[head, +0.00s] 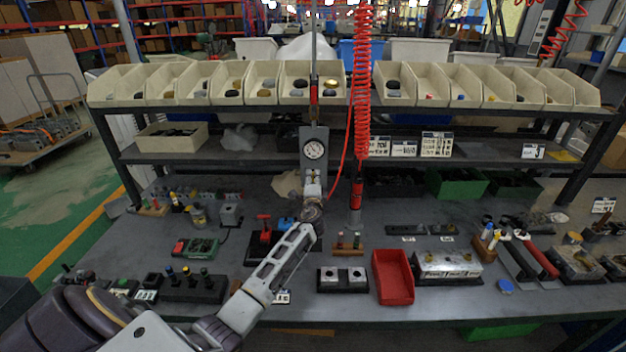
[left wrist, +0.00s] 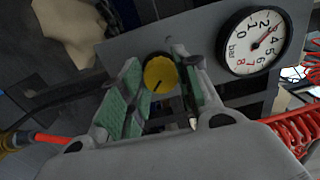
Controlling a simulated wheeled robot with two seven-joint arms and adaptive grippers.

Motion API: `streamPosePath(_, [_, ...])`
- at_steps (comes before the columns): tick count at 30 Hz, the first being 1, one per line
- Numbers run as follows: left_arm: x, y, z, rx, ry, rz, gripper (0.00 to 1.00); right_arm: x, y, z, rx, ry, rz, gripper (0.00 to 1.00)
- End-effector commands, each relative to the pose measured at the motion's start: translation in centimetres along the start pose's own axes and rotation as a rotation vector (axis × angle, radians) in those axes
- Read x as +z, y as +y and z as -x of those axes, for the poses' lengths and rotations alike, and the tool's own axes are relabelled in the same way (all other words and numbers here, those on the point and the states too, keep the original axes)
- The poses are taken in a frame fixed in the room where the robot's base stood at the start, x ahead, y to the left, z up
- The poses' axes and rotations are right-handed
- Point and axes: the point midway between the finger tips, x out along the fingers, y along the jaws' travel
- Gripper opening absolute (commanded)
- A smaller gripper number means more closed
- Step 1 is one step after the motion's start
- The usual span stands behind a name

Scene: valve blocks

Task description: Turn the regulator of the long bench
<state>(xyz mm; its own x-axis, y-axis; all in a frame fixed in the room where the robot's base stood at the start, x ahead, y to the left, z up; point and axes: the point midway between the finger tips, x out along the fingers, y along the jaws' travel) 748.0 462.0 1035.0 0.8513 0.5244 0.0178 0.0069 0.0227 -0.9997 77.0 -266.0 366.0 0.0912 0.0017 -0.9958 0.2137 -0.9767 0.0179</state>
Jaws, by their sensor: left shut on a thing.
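The regulator is a grey upright panel (head: 314,137) at the middle of the long bench (head: 350,225), with a round white gauge (head: 314,149). In the left wrist view, the gauge (left wrist: 255,42) is marked in bar and its red needle points near 3. A yellow knob (left wrist: 159,73) with a dark pointer line sits beside the gauge on the panel. My left gripper (left wrist: 158,62) is shut on the knob, its green-padded fingers on either side. My right gripper is not in view.
A coiled red air hose (head: 364,85) hangs just right of the panel. A row of cream bins (head: 265,80) stands on the upper shelf. A red tray (head: 393,277), a two-hole block (head: 342,279) and a metal valve block (head: 447,267) stand near the front edge.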

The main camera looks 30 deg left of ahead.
Motion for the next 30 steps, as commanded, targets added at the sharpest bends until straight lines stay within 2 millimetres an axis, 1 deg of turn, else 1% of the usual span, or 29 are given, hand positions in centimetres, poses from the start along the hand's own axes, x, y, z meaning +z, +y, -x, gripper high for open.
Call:
streamPosePath(1, [-0.1, -0.1, 0.1, 0.001, 0.004, -0.045, 0.08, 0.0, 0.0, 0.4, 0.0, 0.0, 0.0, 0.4])
streamPosePath(9, [-0.1, -0.2, 0.1, 0.0, 0.009, -0.302, 0.08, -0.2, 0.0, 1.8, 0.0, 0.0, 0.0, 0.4])
streamPosePath(18, [-0.1, -0.1, 0.1, 0.0, 0.014, -0.545, 0.08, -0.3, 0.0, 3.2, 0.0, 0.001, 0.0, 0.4])
streamPosePath(24, [-0.1, 0.0, 0.1, 0.001, 0.015, -0.643, 0.08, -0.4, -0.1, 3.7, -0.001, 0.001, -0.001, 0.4])
streamPosePath(30, [-0.2, 0.1, 0.1, 0.001, 0.016, -0.685, 0.08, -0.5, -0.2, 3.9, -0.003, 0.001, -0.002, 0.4])
